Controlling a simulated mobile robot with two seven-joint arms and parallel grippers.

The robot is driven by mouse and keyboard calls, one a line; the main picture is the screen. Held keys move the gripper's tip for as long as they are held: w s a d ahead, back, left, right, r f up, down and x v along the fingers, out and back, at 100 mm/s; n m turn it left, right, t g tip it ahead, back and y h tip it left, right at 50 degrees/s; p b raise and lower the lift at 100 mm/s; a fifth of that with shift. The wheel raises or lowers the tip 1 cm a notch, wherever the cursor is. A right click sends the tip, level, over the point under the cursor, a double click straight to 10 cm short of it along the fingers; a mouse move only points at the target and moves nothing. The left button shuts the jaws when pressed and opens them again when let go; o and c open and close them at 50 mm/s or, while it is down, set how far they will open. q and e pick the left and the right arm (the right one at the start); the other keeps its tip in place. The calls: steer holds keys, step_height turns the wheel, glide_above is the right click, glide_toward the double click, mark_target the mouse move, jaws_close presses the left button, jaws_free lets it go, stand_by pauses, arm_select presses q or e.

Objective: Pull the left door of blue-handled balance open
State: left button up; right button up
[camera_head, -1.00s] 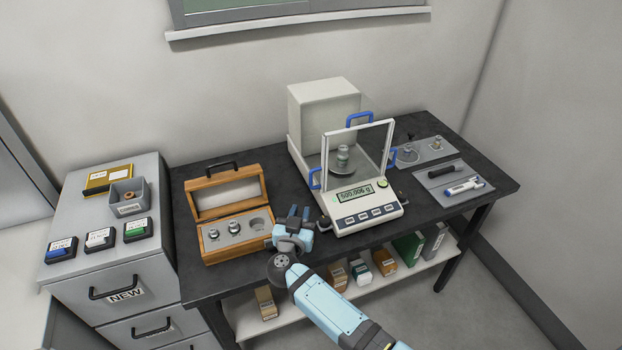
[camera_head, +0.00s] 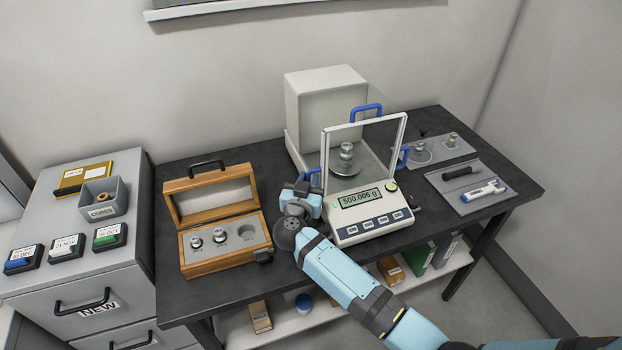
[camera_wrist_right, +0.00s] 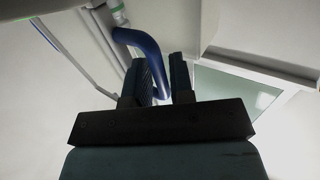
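The blue-handled balance (camera_head: 350,228) stands on the dark table, with a metal weight (camera_head: 346,158) on its pan. Its left door handle (camera_head: 313,175) is blue and partly covered by my right gripper (camera_head: 302,188). The left door looks closed, though its glass is hard to see. In the right wrist view the curved blue handle (camera_wrist_right: 137,40) runs down between the two dark fingers of my right gripper (camera_wrist_right: 168,72). The fingers stand apart, with a narrow gap; firm contact on the handle does not show. My left gripper is out of view.
An open wooden weight case (camera_head: 220,262) lies just left of my right gripper. A grey cabinet (camera_head: 70,275) stands farther left. A grey mat (camera_head: 455,187) with a pen-like tool (camera_head: 482,191) lies right of the balance. Another blue handle (camera_head: 367,111) is on top.

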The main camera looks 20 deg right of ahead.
steer(key=shift+w, duration=0.15)
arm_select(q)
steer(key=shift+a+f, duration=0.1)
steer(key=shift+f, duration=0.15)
arm_select(e)
steer(key=shift+r, duration=0.1)
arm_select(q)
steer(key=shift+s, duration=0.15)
